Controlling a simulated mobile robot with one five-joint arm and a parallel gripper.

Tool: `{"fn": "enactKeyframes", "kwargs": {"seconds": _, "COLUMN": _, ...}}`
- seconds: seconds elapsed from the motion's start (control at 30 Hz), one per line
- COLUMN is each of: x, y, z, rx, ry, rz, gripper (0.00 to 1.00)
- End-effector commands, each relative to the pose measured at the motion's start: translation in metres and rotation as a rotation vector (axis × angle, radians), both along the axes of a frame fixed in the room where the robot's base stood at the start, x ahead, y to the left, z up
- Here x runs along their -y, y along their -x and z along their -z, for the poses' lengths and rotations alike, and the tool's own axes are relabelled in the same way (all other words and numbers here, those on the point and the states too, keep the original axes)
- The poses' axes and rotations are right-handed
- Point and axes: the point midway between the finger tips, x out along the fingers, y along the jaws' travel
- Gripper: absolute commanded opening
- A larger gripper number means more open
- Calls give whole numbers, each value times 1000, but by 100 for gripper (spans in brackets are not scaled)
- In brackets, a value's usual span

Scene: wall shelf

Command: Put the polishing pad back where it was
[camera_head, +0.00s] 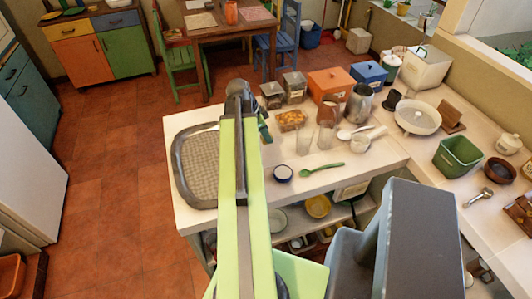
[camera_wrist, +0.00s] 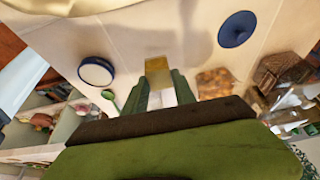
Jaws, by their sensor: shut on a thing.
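My gripper (camera_head: 265,134) reaches over the left part of the counter; it also shows in the wrist view (camera_wrist: 161,84), with dark green fingers. It is shut on a small block with a tan end and a pale lower part (camera_wrist: 158,68); I take this for the polishing pad. In the head view the block is too small and covered to make out clearly. In the wrist view it is held above the pale counter top; I cannot tell how high.
A dark-rimmed tray (camera_head: 184,190) lies at the counter's left end. A round blue-rimmed dish (camera_head: 283,173) and green spoon (camera_head: 322,169) lie near the front edge. Clear glasses (camera_head: 303,138) stand right of the gripper. A blue disc (camera_wrist: 237,28) lies on the counter.

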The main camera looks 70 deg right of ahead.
Motion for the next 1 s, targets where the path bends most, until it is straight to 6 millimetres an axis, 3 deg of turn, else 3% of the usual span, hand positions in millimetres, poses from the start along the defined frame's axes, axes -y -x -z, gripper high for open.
{"fn": "enactKeyframes", "kwargs": {"seconds": 0.03, "x": 0, "y": 0, "z": 19, "rx": 0, "ry": 0, "rz": 0, "gripper": 0}}
{"fn": "enactKeyframes", "kwargs": {"seconds": 0.23, "x": 0, "y": 0, "z": 20, "rx": 0, "ry": 0, "rz": 0, "gripper": 0}}
{"fn": "enactKeyframes", "kwargs": {"seconds": 0.47, "x": 0, "y": 1, "z": 57, "rx": 0, "ry": 0, "rz": 1, "gripper": 0}}
{"fn": "enactKeyframes", "kwargs": {"seconds": 0.87, "x": 0, "y": 1, "z": 59, "rx": 0, "ry": 0, "rz": 1, "gripper": 0}}
{"fn": "enactKeyframes", "kwargs": {"seconds": 0.9, "x": 0, "y": 1, "z": 58, "rx": 0, "ry": 0, "rz": 1, "gripper": 36}}
{"fn": "enactKeyframes", "kwargs": {"seconds": 1.0, "x": 0, "y": 1, "z": 58, "rx": 0, "ry": 0, "rz": 1, "gripper": 49}}
